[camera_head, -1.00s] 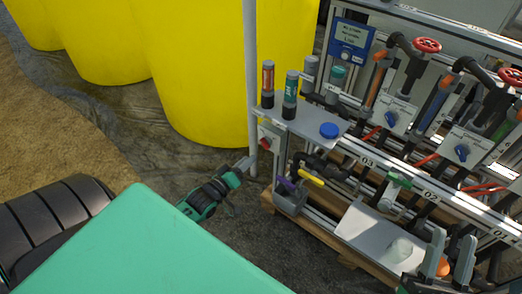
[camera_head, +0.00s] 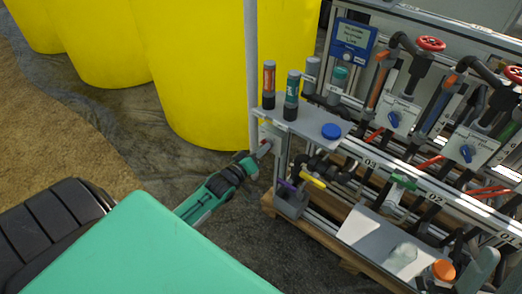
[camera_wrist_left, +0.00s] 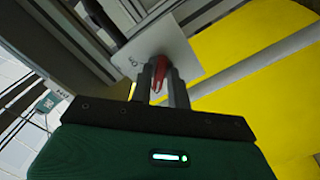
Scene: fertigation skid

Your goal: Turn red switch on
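The red switch (camera_head: 265,143) is on a pale plate at the left end of the skid. In the left wrist view its red knob (camera_wrist_left: 159,76) sits between my two finger tips. My left gripper (camera_head: 259,153) is at the switch, with its fingers close on both sides of the knob, and looks shut on it. The fingers hide part of the knob. Part of my right gripper (camera_head: 482,270) shows at the lower right edge; its fingertips cannot be made out clearly.
Yellow tanks (camera_head: 195,70) stand behind, with a grey upright pole (camera_head: 251,70) close to the switch. Bottles and a blue cap (camera_head: 330,131) are on the shelf above. Yellow (camera_head: 313,180) and purple handles sit right of the switch.

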